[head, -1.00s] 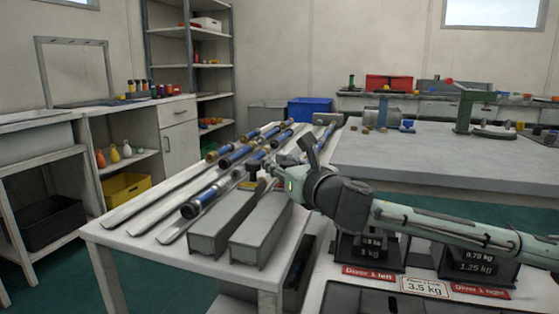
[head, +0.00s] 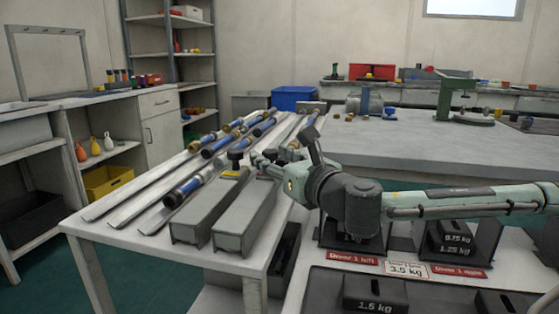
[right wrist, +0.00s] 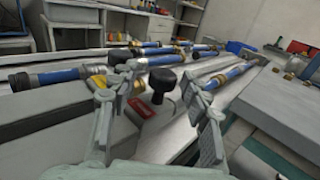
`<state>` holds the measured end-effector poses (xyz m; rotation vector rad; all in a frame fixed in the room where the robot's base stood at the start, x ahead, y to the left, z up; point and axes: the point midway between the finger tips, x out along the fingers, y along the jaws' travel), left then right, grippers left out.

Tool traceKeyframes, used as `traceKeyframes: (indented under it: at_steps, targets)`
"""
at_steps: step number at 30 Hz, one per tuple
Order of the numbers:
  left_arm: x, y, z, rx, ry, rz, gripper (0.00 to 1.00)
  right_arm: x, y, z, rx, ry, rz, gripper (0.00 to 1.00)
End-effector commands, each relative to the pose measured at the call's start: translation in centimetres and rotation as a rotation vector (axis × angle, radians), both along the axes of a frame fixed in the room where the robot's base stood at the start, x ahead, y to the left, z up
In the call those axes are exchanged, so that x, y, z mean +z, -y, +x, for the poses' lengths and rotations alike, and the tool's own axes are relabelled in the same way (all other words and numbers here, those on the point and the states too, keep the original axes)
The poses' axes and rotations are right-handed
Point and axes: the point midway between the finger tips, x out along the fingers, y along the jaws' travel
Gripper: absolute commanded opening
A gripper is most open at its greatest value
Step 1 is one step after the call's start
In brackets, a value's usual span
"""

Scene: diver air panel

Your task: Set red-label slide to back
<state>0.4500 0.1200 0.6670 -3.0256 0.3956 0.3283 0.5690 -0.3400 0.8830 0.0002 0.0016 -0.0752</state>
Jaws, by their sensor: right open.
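The red-label slide has a red label (right wrist: 141,107) and an upright black knob (right wrist: 163,80) on a grey rail (head: 246,214), the right one of two. In the right wrist view the knob stands between the two fingers of my right gripper (right wrist: 158,80), which are open with a gap on each side. In the head view my right gripper (head: 270,160) is over the right rail and hides most of that knob and label. A second slide, with a yellow label (head: 234,174) and black knob (head: 236,157), sits on the left rail. My left gripper is out of view.
Blue cylinders with brass ends (head: 187,187) lie along pale strips left of the rails. A wide grey bench (head: 420,148) stands to the right. Black weights (head: 458,240) sit at the lower right. A blue bin (head: 295,98) is behind the table.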

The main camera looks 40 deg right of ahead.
Motion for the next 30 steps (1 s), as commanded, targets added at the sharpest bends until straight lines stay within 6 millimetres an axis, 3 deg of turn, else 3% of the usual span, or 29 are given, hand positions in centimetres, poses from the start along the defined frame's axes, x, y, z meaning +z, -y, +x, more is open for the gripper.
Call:
traceKeyframes:
  at_steps: [12, 30]
  targets:
    - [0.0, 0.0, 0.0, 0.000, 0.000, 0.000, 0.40, 0.0, -0.2, -2.5, 0.000, 0.000, -0.003, 0.47]
    - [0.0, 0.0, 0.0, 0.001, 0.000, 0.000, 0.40, 0.0, -0.2, -2.7, 0.000, 0.000, 0.001, 0.47]
